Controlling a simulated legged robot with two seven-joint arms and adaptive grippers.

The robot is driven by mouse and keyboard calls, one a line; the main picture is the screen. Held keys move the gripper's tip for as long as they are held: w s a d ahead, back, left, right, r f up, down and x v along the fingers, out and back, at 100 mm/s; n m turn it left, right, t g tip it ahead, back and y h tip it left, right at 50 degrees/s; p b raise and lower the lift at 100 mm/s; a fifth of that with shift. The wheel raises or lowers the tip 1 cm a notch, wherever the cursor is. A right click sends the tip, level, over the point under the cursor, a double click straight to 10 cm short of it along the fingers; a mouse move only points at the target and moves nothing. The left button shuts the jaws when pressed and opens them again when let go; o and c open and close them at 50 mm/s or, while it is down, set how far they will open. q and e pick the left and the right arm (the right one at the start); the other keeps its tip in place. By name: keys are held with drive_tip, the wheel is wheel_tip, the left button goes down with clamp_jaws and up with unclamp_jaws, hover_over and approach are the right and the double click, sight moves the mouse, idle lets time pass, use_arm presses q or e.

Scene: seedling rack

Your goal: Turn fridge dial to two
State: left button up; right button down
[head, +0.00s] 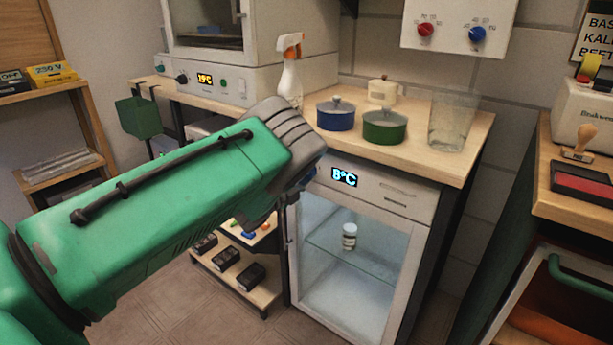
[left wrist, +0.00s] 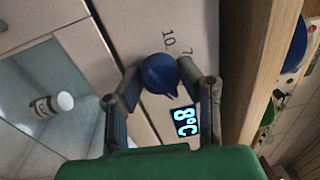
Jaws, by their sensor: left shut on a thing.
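The small fridge (head: 424,215) has a glass door and a lit display (head: 344,177) reading 8°C. The display also shows in the left wrist view (left wrist: 185,121). The blue fridge dial (left wrist: 160,74) is on the panel beside the display, with the printed numbers 10 and 7 near it. My left gripper (left wrist: 160,80) has one finger on each side of the dial and is shut on it. My right gripper is not in view.
A vial (head: 349,237) stands on the glass shelf inside the fridge. Blue (head: 335,117) and green (head: 384,130) pots, a clear beaker (head: 452,120) and a spray bottle (head: 289,75) stand on the wooden counter (head: 440,165) above.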

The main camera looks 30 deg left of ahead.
use_arm(q)
drive_tip(key=shift+s+d+f, duration=0.15)
drive_tip(key=shift+s+f, duration=0.05)
drive_tip(key=shift+f, duration=0.25)
drive_tip(key=o, duration=1.1)
drive_tip(key=shift+o, duration=0.2)
drive_tip(key=shift+w+r, duration=0.1)
drive_tip(key=shift+r, duration=0.1)
drive_tip(key=s+a, duration=0.1)
drive_tip(key=s, duration=1.1)
drive_tip(key=shift+a+f, duration=0.25)
drive_tip(key=shift+f, duration=0.2)
drive_tip(key=shift+w, duration=0.1)
